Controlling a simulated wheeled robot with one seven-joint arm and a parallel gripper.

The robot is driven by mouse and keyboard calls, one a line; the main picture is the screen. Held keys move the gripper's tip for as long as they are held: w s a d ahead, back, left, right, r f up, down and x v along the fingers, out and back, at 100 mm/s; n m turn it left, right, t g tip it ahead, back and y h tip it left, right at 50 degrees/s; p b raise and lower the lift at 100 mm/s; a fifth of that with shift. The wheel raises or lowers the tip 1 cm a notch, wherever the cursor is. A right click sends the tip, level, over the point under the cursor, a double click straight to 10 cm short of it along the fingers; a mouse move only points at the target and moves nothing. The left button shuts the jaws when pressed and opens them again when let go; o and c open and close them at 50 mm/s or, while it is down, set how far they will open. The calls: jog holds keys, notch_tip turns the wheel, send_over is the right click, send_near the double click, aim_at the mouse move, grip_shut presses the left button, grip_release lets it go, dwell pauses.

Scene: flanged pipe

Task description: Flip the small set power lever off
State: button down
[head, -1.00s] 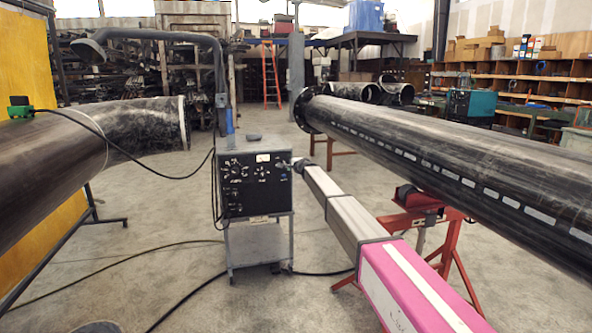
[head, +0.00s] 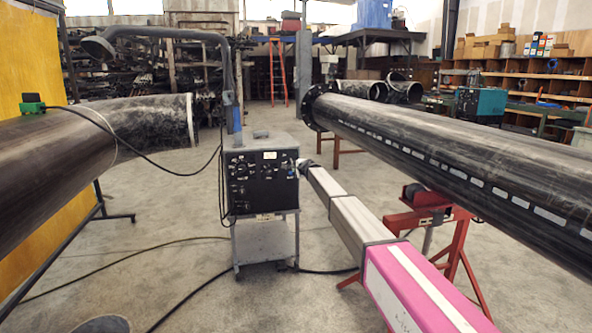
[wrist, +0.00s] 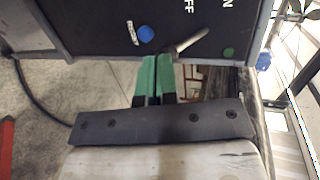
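The small set (head: 262,182) is a grey box with a black front panel on a stand, left of my arm in the head view. In the wrist view its panel (wrist: 105,22) carries a pale metal lever (wrist: 191,42), slanting up to the right, below the OFF and ON lettering. My gripper (wrist: 157,60) has green fingers pressed together with nothing seen between them. Its tips are just left of the lever's lower end; I cannot tell whether they touch. In the head view my gripper (head: 303,163) is at the panel's right edge, and the lever is too small to make out.
A blue knob (wrist: 146,34) and a green button (wrist: 228,51) flank the lever. A large flanged pipe (head: 450,150) on red stands (head: 440,230) lies to the right. Another pipe (head: 70,145) is at left. Cables cross the floor; the floor in front of the set is open.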

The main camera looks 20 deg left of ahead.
jog(key=shift+r, duration=0.15)
jog(key=a+r+v, duration=0.1)
jog(key=v, duration=1.4)
jog(key=w+a+f+g+h, duration=0.1)
jog(key=w+a+f, duration=0.3)
jog(key=w+a, duration=0.4)
jog(key=shift+w+a+f+n+g+h, duration=0.2)
jog(key=shift+w+n+g+h, duration=0.15)
jog(key=shift+w, duration=0.75)
